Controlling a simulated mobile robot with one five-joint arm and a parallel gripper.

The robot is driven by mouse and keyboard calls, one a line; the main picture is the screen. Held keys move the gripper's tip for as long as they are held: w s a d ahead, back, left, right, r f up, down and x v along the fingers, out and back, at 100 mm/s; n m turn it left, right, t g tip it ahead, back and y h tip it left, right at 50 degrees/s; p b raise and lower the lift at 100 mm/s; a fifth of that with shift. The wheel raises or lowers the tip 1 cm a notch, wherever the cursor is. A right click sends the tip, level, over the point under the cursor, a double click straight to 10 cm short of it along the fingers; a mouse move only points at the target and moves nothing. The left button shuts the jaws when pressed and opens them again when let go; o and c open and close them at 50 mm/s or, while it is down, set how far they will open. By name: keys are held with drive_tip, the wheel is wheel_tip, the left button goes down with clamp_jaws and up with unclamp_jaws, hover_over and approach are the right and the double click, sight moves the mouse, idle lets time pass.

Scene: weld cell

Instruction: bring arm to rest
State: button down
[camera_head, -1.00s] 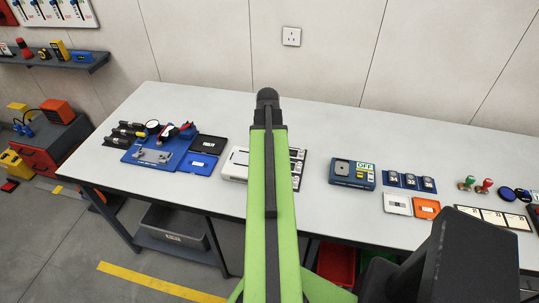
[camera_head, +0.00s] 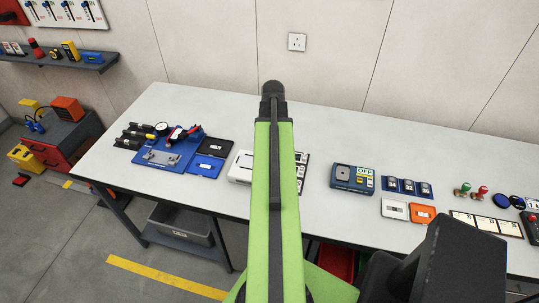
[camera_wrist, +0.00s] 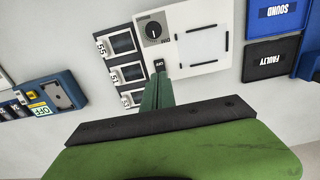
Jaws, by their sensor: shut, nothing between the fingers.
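My green arm reaches forward over the grey workbench (camera_head: 330,222) in the head view, with its dark end above the bench. My gripper (camera_wrist: 158,92) shows in the wrist view as a narrow green piece ahead of a black bar; its fingers are together with nothing between them. It points toward a white device with a dial (camera_wrist: 185,40), overlapping its lower edge in the picture. I cannot tell the gap, but no contact is evident. In the head view my arm partly hides this white device (camera_head: 240,168).
A blue fixture board (camera_head: 170,150) and trays marked SOUND (camera_wrist: 277,15) and FAULTY (camera_wrist: 271,60) lie left on the bench. A blue box marked OFF (camera_head: 352,178), an orange tile (camera_head: 422,213) and stamps lie right. A shelf (camera_head: 60,62) hangs at the left wall.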

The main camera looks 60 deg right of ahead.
drive_tip(key=w+a+n, duration=0.1)
drive_tip(key=w+a, duration=0.3)
drive_tip(key=w+a+f+n, duration=0.1)
drive_tip(key=w+a, duration=0.2)
drive_tip(key=w, duration=0.1)
drive_tip(key=w+a+n+b, duration=0.1)
drive_tip(key=w+a, duration=0.3)
drive_tip(key=shift+w+a+f, duration=0.15)
drive_tip(key=shift+w+a, duration=0.15)
drive_tip(key=shift+w, duration=0.1)
drive_tip(key=w+a+n+b, duration=0.1)
drive_tip(key=w+a+n, duration=0.1)
drive_tip(key=w+a, duration=0.3)
drive_tip(key=w+a+n, duration=0.1)
drive_tip(key=w+a, duration=0.1)
drive_tip(key=a, duration=0.6)
drive_tip(key=w+a+f+n+b, duration=0.1)
drive_tip(key=a+n, duration=0.7)
drive_tip(key=a, duration=1.7)
drive_tip(key=shift+w+f, duration=0.4)
drive_tip(key=shift+f, duration=0.05)
